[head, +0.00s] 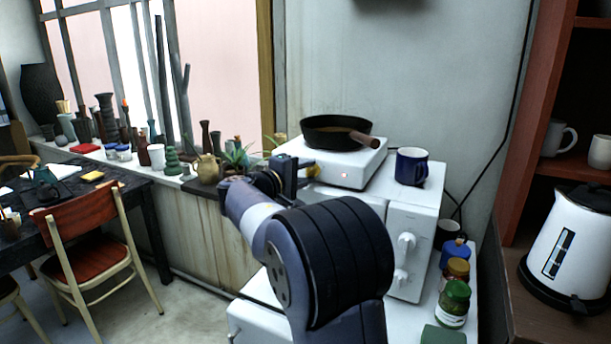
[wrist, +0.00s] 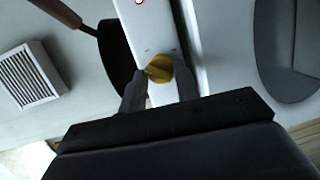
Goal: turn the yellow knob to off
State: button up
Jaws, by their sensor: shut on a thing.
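The yellow knob (wrist: 159,69) is on the front face of a white hot plate (head: 343,174). In the wrist view my gripper (wrist: 161,82) has its two grey fingers on either side of the knob, shut on it. The fingertips hide part of the knob's sides. In the head view my gripper (head: 300,170) reaches the left part of the hot plate's front, and only a bit of yellow shows there. A small red light (head: 344,175) is lit on the hot plate's front and also shows in the wrist view (wrist: 139,2).
A black pan (head: 325,135) with a brown handle stands on the hot plate. A blue mug (head: 411,166) stands to its right on the white cabinet (head: 414,220). Potted plants (head: 238,156) and vases stand on the sill to the left. Jars (head: 454,303) stand at lower right.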

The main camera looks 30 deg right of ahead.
jog(key=n, duration=0.2)
jog(key=n+t, duration=0.1)
jog(key=n, duration=0.2)
jog(key=n+t, duration=0.1)
jog(key=n, duration=0.1)
jog(key=shift+s+f+n, duration=0.15)
jog(key=shift+f+n, duration=0.15)
jog(key=shift+n, duration=0.1)
dwell(0.3)
jog(key=o, duration=1)
jog(key=shift+c, duration=0.2)
jog(key=shift+r, duration=0.1)
jog(key=b+v, duration=0.2)
jog(key=v, duration=0.8)
jog(key=shift+a+f, duration=0.25)
jog(key=shift+a, duration=0.15)
jog(key=shift+s+d, duration=0.1)
